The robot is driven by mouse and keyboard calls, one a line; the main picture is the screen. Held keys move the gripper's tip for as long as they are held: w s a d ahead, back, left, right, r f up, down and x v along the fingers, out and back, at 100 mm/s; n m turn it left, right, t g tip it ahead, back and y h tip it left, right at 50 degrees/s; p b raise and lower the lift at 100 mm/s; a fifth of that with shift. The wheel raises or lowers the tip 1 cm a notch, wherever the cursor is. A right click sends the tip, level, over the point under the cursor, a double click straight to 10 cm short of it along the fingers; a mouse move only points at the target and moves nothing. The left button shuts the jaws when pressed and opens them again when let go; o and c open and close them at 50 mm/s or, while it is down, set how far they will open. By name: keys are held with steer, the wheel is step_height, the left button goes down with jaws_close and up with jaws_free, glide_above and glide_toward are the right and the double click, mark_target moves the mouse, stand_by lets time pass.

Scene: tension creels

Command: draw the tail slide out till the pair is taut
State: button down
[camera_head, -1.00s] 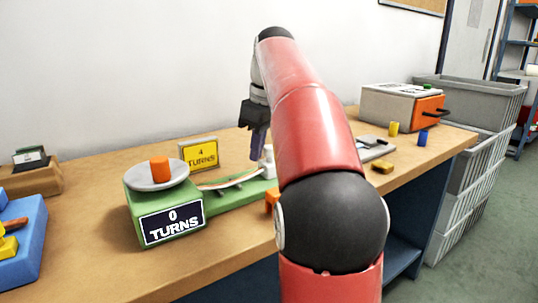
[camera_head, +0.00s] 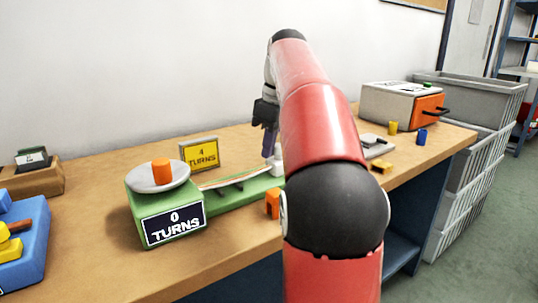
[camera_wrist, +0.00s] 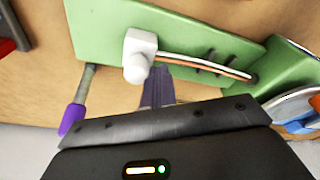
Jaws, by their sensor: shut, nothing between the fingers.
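The green creel (camera_head: 245,196) lies along the table. At its right end stands a white post (camera_head: 277,160), the tail slide as far as I can tell; it is a white block in the wrist view (camera_wrist: 138,58). A pale and orange-brown pair of strands (camera_wrist: 205,63) runs almost straight from the post to the head end. My gripper (camera_head: 268,150) points down, shut and empty, on the head-end side of the post. Its purple-grey fingers (camera_wrist: 158,88) sit close against the post; contact is partly hidden. The head's dish (camera_head: 158,178) carries an orange knob (camera_head: 161,171); the front sign (camera_head: 174,224) reads 0 TURNS.
A yellow card (camera_head: 200,154) reading 4 TURNS stands behind. An orange piece (camera_head: 272,203) sits in front of the creel. A rod with a purple end (camera_wrist: 75,115) shows beside the creel. A blue tray (camera_head: 30,245) is at left, a grey-orange box (camera_head: 400,105) at right.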

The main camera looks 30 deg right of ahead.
mark_target(279, 144)
steer(key=shift+d+p, duration=0.85)
steer(key=shift+d, duration=0.85)
steer(key=shift+a, duration=0.85)
steer(key=shift+r+p, duration=0.3)
steer(key=shift+r, duration=3.2)
